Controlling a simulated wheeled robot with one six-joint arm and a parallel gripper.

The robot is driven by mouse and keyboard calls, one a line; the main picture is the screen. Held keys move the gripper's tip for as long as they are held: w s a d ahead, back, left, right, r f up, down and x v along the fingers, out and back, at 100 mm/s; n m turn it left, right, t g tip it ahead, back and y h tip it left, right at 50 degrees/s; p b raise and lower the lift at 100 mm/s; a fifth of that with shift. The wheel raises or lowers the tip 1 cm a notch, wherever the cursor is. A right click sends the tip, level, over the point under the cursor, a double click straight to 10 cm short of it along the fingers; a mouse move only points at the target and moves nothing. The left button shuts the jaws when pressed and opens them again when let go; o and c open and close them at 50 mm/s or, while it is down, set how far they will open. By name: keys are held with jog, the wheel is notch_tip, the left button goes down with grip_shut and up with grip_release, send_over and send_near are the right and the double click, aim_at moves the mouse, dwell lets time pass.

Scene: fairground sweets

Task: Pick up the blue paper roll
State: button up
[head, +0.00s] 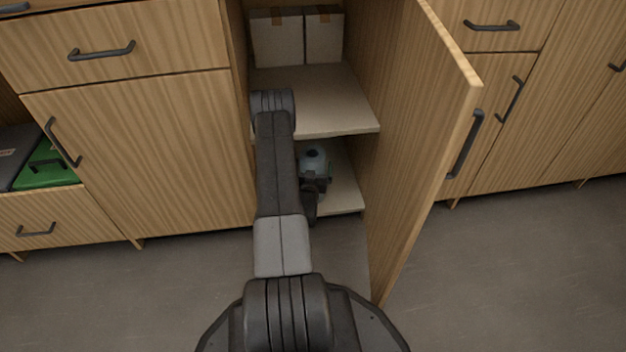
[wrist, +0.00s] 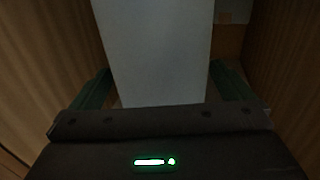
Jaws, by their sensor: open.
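The blue paper roll (head: 314,158) shows in the head view as a pale blue round top with a dark centre, on the lower shelf of the open cupboard. My gripper (head: 314,178) is at it, partly hidden by my own arm. In the wrist view the roll (wrist: 157,50) is a large, dim, pale blue-grey shape that fills the middle. My gripper (wrist: 162,90) is open, with one dark green finger on each side of the roll. Whether either finger touches it cannot be told. The roll's lower part is hidden.
The lower shelf (head: 345,190) has bare room right of the roll. The shelf above (head: 325,95) overhangs it and carries two pale boxes (head: 290,38). The open door (head: 420,130) stands close on the right. A green case (head: 45,168) lies at far left.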

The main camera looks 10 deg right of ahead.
jog(key=shift+w+d, duration=0.1)
jog(key=shift+w, duration=0.3)
jog(key=shift+c, duration=0.4)
jog(key=shift+r, duration=0.1)
jog(key=c, duration=1.3)
